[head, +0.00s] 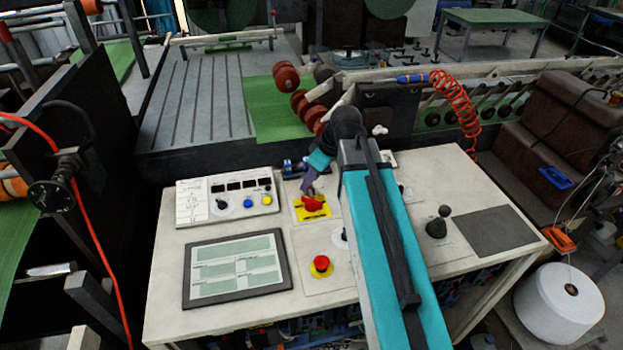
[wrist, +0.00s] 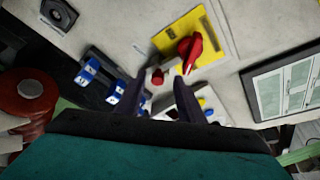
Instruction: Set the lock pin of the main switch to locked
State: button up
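The main switch is a red rotary handle (head: 313,205) on a yellow plate (head: 298,213), at the back middle of the white console. The wrist view shows the handle (wrist: 191,47) slanted across the yellow plate (wrist: 212,32). A small red knob (wrist: 157,77), apparently the lock pin, stands beside the plate's edge. My gripper (head: 307,190) is right at the switch and hides part of it in the head view. In the wrist view the fingers of my gripper (wrist: 163,76) are apart, with the small red knob between their tips. Firm contact on both sides does not show.
Blue connectors (wrist: 115,92) sit close beside the fingers. A meter box with coloured buttons (head: 228,197) stands left of the switch. A touch screen (head: 237,267), a red emergency button (head: 321,265) and a black joystick (head: 437,226) are on the console. The front left console surface is flat.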

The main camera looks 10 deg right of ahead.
jog(key=shift+r, duration=0.1)
jog(key=b+v, duration=0.3)
jog(key=v, duration=1)
jog(key=shift+r+b, duration=0.2)
jog(key=shift+b, duration=0.1)
jog(key=shift+s+d, duration=0.1)
jog(key=shift+d, duration=0.05)
dwell(0.5)
